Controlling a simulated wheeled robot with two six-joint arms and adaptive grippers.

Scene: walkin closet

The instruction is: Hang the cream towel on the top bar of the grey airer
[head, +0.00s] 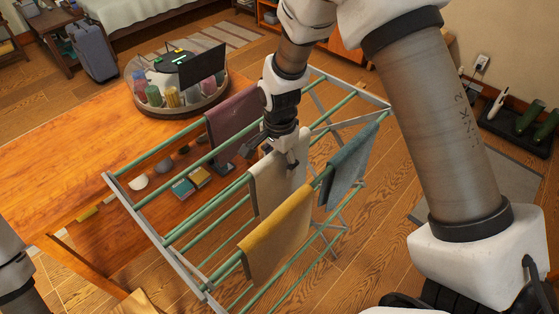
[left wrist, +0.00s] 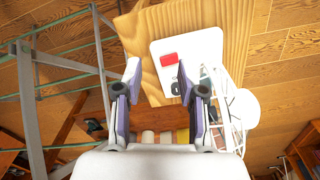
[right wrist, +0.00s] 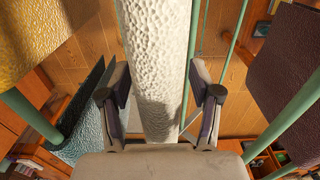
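The grey airer (head: 150,225) stands mid-view with several green bars. The cream towel (head: 268,192) is draped over one of its bars, between the maroon towel (head: 232,112) and the yellow towel (head: 275,240). My right gripper (head: 291,158) is right above the cream towel, at its top fold. In the right wrist view the cream towel (right wrist: 157,70) runs between the fingers, which stand apart at its sides, so the gripper looks open. My left gripper (left wrist: 157,80) shows in its wrist view with fingers apart and nothing between them; the head view shows only part of that arm.
A blue-grey towel (head: 349,165) also hangs on the airer, near the yellow one. A wooden table (head: 70,165) stands to the left, with a round tray (head: 182,108) of jars on it. In the left wrist view, a white panel with a red patch (left wrist: 205,45) lies beyond the fingers.

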